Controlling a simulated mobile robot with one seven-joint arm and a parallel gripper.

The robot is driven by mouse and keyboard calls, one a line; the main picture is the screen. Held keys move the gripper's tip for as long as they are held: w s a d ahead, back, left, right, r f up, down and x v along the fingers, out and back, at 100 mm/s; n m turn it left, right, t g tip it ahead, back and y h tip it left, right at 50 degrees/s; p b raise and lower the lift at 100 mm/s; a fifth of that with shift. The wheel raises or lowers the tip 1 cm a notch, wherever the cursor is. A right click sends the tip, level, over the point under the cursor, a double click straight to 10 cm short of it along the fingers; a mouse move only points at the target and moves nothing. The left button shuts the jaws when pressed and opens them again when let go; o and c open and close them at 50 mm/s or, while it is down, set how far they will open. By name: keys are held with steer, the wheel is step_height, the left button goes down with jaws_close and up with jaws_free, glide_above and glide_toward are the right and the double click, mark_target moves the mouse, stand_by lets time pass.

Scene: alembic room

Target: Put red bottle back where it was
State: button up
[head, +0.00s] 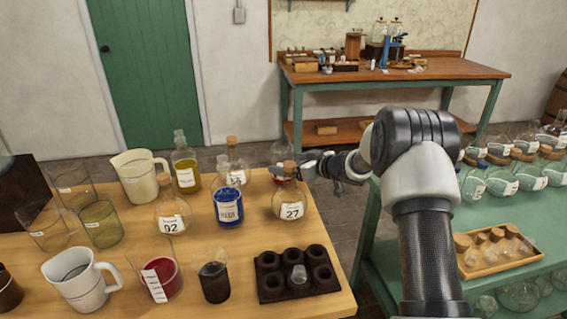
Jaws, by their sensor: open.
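My gripper (308,168) is at the right end of the wooden table, with my arm reaching in from the right. It is by the corked neck of a round clear flask (289,205) labelled 27. I cannot tell whether it touches the neck. Behind that flask stands a clear glass bottle (281,152), partly hidden by the flask and gripper, with a hint of red low down. I cannot tell whether this is the red bottle. A glass beaker (168,272) with red liquid and a white label stands at the front of the table.
The wooden table (240,262) also holds a blue jar (228,207), a yellow bottle (186,160), a flask labelled 92 (172,215), jugs, beakers and a dark holder (270,285). A green shelf (520,275) with flasks stands right. A workbench (430,72) is behind.

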steer(key=p+v, duration=0.1)
steer(key=v, duration=0.8)
steer(key=s+d+r+m+t+h, duration=0.1)
steer(key=d+r+m+t+h, duration=0.15)
steer(key=r, duration=0.35)
steer(key=d+r+m+t+h, duration=0.1)
steer(key=d+r+h, duration=0.25)
steer(key=r, duration=0.35)
steer(key=s+d+r+m+g+h, duration=0.1)
steer(key=s+d+r+h, duration=0.15)
steer(key=s, duration=0.35)
steer(key=s+d+r+m+h, duration=0.2)
steer(key=s+d+r, duration=0.2)
steer(key=s, duration=0.1)
steer(key=s+a+f+g, duration=0.1)
steer(key=s+f+g, duration=0.1)
steer(key=s, duration=0.8)
steer(key=s+a+f+m+g, duration=0.1)
steer(key=s+a+g, duration=0.1)
steer(key=s, duration=0.9)
steer(key=s+a+f+m+g, duration=0.1)
steer(key=s+f+g, duration=0.1)
steer(key=s, duration=0.8)
steer(key=shift+s+a+f+g+y, duration=0.25)
steer(key=shift+a+f+g+y, duration=0.05)
steer(key=shift+f+g+y, duration=0.05)
